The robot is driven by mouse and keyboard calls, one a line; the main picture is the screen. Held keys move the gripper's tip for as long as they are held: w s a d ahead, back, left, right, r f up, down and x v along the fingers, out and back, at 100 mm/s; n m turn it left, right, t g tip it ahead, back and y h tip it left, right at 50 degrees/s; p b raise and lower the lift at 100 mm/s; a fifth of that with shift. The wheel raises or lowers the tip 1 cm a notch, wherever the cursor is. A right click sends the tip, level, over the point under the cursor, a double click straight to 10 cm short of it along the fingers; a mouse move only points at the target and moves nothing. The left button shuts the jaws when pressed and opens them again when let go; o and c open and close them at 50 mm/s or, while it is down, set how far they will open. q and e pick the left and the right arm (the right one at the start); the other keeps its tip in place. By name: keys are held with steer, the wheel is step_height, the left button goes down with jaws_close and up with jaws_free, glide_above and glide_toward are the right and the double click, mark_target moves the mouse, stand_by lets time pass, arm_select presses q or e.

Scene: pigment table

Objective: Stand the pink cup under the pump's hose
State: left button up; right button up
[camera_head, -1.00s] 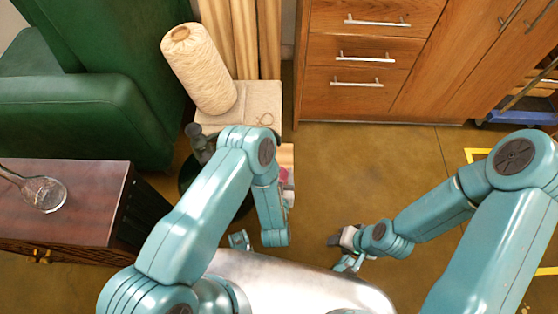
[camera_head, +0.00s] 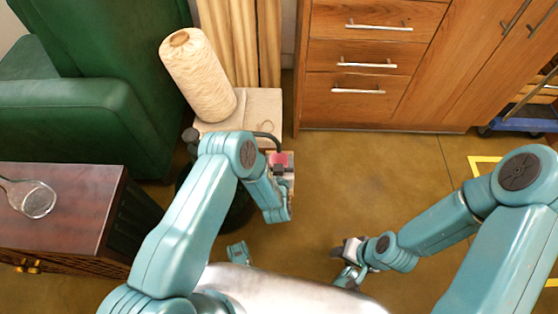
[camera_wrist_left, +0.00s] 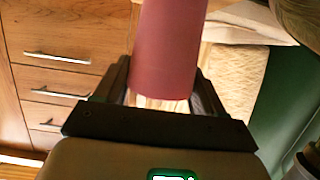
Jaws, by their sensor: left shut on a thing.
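The pink cup (camera_head: 280,158) shows just beyond my left wrist in the head view, beside the wooden surface. In the left wrist view the cup (camera_wrist_left: 167,48) fills the space between two black fingers. My left gripper (camera_head: 280,170) is shut on it. The pump's black hose (camera_head: 268,137) arches from behind my left arm, and its end appears just over the cup; I cannot tell the height gap. The pump's dark knob (camera_head: 190,135) shows left of my arm; most of the pump is hidden. My right gripper (camera_head: 348,250) hangs at lower right, away from the cup; its jaws are unclear.
A cream yarn cone (camera_head: 198,75) stands on a pale block (camera_head: 262,103) behind the cup. A dark wooden cabinet (camera_head: 85,185) with a glass vessel (camera_head: 35,199) is at left, by a green armchair (camera_head: 75,120). Drawers (camera_head: 360,60) stand behind; open floor (camera_head: 380,165) lies right.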

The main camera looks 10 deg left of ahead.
arm_select(q)
steer(key=shift+f, duration=0.15)
steer(key=o, duration=1.1)
steer(key=shift+r, duration=0.2)
steer(key=p+v, duration=0.4)
steer(key=v, duration=0.8)
